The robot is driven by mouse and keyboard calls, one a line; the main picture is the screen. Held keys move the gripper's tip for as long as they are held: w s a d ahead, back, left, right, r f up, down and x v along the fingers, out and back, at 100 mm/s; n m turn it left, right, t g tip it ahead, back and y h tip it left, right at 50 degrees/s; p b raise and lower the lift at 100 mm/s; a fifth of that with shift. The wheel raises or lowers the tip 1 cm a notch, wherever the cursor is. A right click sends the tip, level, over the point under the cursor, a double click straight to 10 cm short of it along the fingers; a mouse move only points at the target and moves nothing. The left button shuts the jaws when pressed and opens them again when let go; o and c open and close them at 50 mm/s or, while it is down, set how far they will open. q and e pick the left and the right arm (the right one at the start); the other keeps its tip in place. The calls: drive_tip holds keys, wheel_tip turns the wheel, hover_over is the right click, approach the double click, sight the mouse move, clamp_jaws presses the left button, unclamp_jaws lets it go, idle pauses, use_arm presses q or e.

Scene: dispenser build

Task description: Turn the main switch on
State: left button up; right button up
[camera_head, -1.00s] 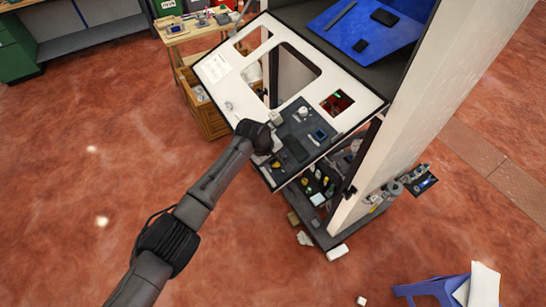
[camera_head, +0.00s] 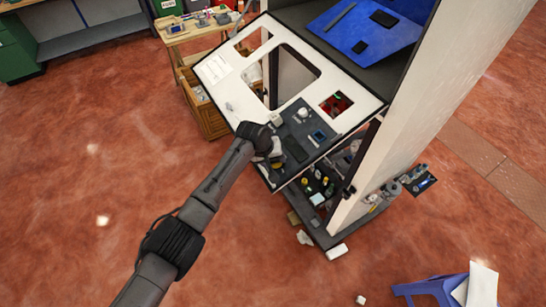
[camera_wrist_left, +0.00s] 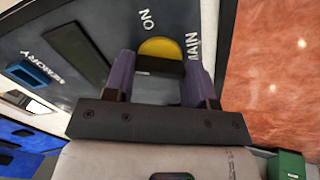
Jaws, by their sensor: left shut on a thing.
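The main switch shows in the left wrist view as a yellow disc (camera_wrist_left: 160,48) with a dark bar-shaped handle (camera_wrist_left: 160,68). The printed word ON lies to its left and MAIN to its right. My left gripper (camera_wrist_left: 159,77) has its two purple fingers on either side of the handle and is shut on it. In the head view my left gripper (camera_head: 275,155) is at the lower left part of the dark control panel (camera_head: 313,122) and largely hides the switch. My right gripper is in neither view.
The tilted white front plate (camera_head: 222,92) has a large window opening. A wooden table (camera_head: 183,38) stands behind it at the left. Open shelves with small items lie under the panel. A blue stool (camera_head: 432,290) stands at the lower right. Red floor is free at the left.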

use_arm(q)
drive_tip(key=m, duration=0.3)
drive_tip(key=shift+m, duration=0.3)
drive_tip(key=m, duration=0.3)
drive_tip(key=shift+m, duration=0.3)
drive_tip(key=m, duration=0.3)
drive_tip(key=shift+m+b, duration=0.3)
drive_tip(key=shift+m, duration=0.9)
drive_tip(key=o, duration=0.9)
drive_tip(key=shift+o, duration=0.2)
